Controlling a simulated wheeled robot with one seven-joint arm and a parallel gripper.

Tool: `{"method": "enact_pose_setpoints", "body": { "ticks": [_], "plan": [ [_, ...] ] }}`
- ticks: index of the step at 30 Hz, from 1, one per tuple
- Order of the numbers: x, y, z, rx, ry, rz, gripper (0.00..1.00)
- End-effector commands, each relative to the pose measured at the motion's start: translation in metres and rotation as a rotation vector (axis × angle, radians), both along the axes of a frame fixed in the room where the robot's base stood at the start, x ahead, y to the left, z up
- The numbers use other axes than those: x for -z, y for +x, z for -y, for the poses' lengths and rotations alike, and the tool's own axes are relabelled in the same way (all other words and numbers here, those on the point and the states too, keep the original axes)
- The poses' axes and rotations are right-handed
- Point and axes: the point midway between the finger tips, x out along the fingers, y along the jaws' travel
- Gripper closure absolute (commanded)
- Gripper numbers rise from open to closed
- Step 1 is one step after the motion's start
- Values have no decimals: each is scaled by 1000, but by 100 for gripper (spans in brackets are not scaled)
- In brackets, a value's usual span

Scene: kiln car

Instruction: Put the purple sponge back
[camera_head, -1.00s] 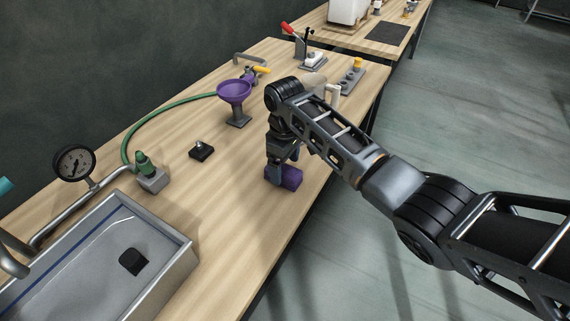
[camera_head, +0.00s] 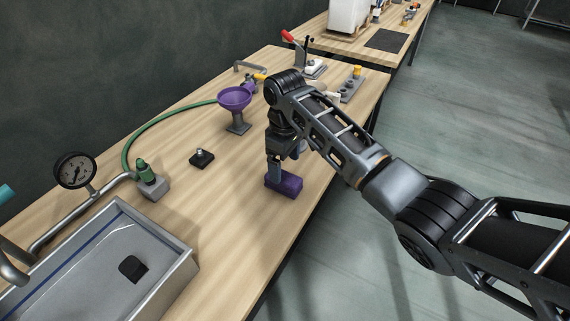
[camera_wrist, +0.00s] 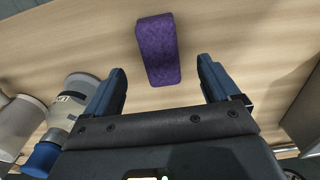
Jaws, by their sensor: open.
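The purple sponge (camera_head: 284,187) lies on the wooden bench near its front edge, in the head view. It also shows in the wrist view (camera_wrist: 159,48), lying flat on the wood, ahead of the fingertips and between their lines. My gripper (camera_head: 274,168) points down just above and behind the sponge. In the wrist view my gripper (camera_wrist: 165,78) has its two blue-grey fingers wide apart with nothing between them. A finger hides a little of the sponge in the head view. No marked place for the sponge can be made out.
A purple funnel (camera_head: 235,98) on a stand, a small black block (camera_head: 201,158) and a metal sink tray (camera_head: 185,268) stand on the bench. A bottle with a blue cap (camera_wrist: 72,112) lies near my left finger. Bare wood lies left of the sponge.

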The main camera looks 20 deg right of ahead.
Motion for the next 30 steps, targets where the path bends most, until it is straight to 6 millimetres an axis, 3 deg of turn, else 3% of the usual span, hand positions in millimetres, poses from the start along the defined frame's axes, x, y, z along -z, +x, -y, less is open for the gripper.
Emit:
{"method": "enact_pose_setpoints", "body": {
  "ticks": [23, 30],
  "plan": [
    [-14, 0, 0, 0, -1, 1, 11],
    [-43, 1, 0, -1, -1, 4, 11]
  ]
}}
